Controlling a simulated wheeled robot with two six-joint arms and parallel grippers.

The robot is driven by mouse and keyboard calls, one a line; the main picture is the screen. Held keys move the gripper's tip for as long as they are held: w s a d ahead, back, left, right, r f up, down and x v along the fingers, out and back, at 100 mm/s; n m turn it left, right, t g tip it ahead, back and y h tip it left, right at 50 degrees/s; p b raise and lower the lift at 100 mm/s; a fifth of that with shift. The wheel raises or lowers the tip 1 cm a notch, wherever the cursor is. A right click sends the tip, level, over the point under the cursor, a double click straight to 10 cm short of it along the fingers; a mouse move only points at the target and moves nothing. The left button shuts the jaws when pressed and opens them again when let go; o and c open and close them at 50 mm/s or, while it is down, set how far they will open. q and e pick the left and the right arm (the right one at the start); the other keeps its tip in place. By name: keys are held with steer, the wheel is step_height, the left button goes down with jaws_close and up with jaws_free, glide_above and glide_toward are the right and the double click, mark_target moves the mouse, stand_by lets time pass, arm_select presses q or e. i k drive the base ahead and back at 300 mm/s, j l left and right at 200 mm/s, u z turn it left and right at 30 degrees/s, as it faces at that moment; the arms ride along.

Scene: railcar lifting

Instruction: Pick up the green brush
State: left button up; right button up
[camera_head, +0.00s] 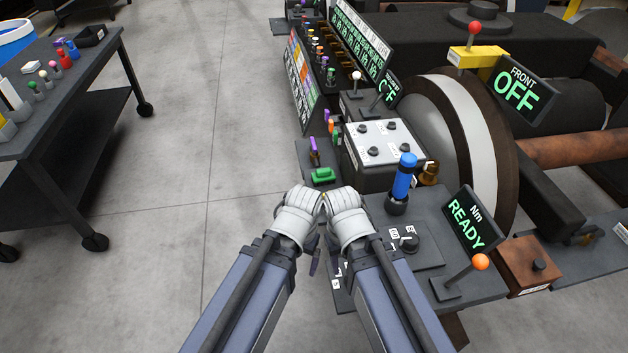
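A green block-shaped item (323,175), which looks like the green brush, lies on a dark ledge left of the grey control box. My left gripper (318,203) and my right gripper (331,201) are side by side just below it in the picture. The pale wrist housings nearly touch and hide most of the fingers, so I cannot tell whether either is open or shut. A gap to the green item seems to show, and nothing is visibly held.
A blue-handled tool (403,178) stands upright on the dark console right of my grippers. An orange-knobbed lever (480,262) and the READY display (467,223) are farther right. A dark cart (70,110) with small tools stands left. The floor between is clear.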

mark_target(321, 175)
steer(key=i+j, duration=0.35)
steer(key=j, duration=0.15)
steer(key=i+j, duration=0.75)
steer(key=j, duration=0.25)
steer(key=i+j+z, duration=0.1)
steer(key=i+j, duration=0.3)
steer(key=j+z, duration=0.1)
steer(key=z, duration=1.7)
